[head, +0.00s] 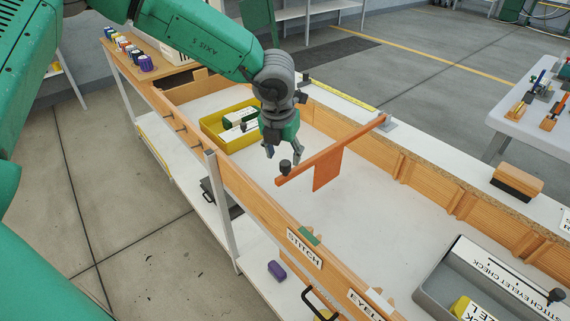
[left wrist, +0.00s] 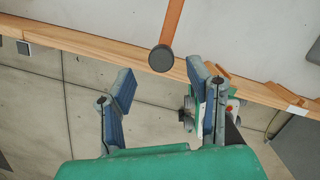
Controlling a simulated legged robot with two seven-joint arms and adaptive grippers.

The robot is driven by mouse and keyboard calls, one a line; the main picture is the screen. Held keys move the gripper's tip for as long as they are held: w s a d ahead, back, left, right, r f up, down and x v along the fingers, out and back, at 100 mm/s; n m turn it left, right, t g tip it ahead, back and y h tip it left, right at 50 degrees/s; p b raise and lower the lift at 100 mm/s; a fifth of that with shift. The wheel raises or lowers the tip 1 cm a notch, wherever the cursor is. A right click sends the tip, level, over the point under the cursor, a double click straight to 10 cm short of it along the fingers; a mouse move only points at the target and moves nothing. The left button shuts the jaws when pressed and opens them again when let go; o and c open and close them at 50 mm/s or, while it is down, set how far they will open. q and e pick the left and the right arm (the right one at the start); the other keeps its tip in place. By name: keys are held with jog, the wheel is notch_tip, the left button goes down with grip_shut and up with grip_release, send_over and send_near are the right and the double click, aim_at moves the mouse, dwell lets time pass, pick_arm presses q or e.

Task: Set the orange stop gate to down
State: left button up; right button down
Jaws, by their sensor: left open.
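The orange stop gate (head: 327,168) is a long bar with a flat flag hanging from it. It runs from a grey bracket (head: 388,122) on the far wall across the white-floored trough towards the near wall. A dark round knob (head: 285,167) is at its near end. In the left wrist view the knob (left wrist: 161,58) and part of the orange bar (left wrist: 173,22) show. My left gripper (head: 283,155) is open, pointing down, close by the knob. In the left wrist view the knob appears beyond the gap between the fingers (left wrist: 160,88); contact is not visible. My right gripper is not in view.
A yellow bin (head: 213,132) with boxes stands in the trough behind my gripper. A grey tray (head: 445,277) is at lower right. A brush-like block (head: 516,182) sits on the far ledge. The wooden near wall (head: 260,205) runs beside the gate's knob end. The trough floor right of the flag is clear.

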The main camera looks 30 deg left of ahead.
pick_arm(q)
jog(key=v, duration=0.6)
jog(key=shift+r, duration=0.35)
jog(key=shift+s, duration=0.1)
jog(key=s+f+m+t+y, duration=0.1)
jog(key=s+f+m, duration=0.2)
jog(key=f+m, duration=0.35)
jog(key=s+a+f+m+y+b, duration=0.1)
jog(key=s+f+m, duration=0.2)
jog(key=f+m, duration=0.35)
jog(key=s+f+m+t+y, duration=0.1)
jog(key=s+f+m, duration=0.2)
jog(key=f+m, duration=0.35)
jog(key=s+f+m+g+h, duration=0.1)
jog(key=s+f+m, duration=0.2)
jog(key=s+m, duration=0.3)
jog(key=s+d+f+m+g+h, duration=0.1)
jog(key=s+f+m, duration=0.2)
jog(key=s+m, duration=0.3)
jog(key=s+f+m+g+h+b, duration=0.1)
jog(key=s+f+m, duration=0.3)
jog(key=s, duration=0.5)
jog(key=m, duration=0.2)
jog(key=shift+d+m+g, duration=0.35)
jog(key=shift+g, duration=0.05)
